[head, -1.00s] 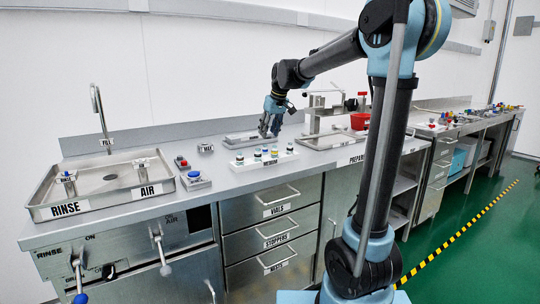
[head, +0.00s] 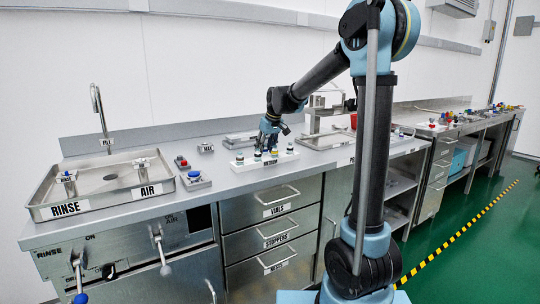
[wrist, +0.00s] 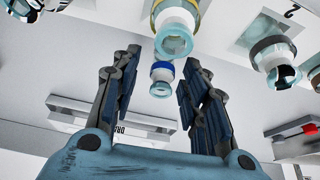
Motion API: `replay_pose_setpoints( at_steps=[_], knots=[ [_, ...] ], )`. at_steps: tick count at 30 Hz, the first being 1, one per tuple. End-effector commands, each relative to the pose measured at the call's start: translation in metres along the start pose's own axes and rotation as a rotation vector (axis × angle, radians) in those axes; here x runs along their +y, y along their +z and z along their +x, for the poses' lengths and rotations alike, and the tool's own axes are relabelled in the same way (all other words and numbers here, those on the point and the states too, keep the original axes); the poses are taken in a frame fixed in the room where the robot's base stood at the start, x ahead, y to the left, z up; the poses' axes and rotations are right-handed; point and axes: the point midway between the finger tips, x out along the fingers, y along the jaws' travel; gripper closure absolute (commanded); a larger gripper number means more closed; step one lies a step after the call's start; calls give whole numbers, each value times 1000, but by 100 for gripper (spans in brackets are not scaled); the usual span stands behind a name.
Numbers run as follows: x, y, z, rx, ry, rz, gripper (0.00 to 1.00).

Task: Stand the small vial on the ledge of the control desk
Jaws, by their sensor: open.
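In the head view my gripper partly hides the rack's vials. I cannot make out the control desk's ledge for certain.
A sink labelled RINSE and AIR (head: 105,184) is at the left, with a small button box (head: 194,180) beside it. A metal stand (head: 325,118) rises right of the rack. A flat grey tray (head: 240,140) lies behind. Drawers (head: 275,230) are below.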

Motion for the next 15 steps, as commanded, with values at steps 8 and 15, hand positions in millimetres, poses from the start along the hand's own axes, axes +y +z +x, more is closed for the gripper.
replay_pose_setpoints(
  at_steps=[8,15],
  knots=[
    [1,0,0,0,1,2,85],
    [2,0,-1,0,1,3,93]
  ],
)
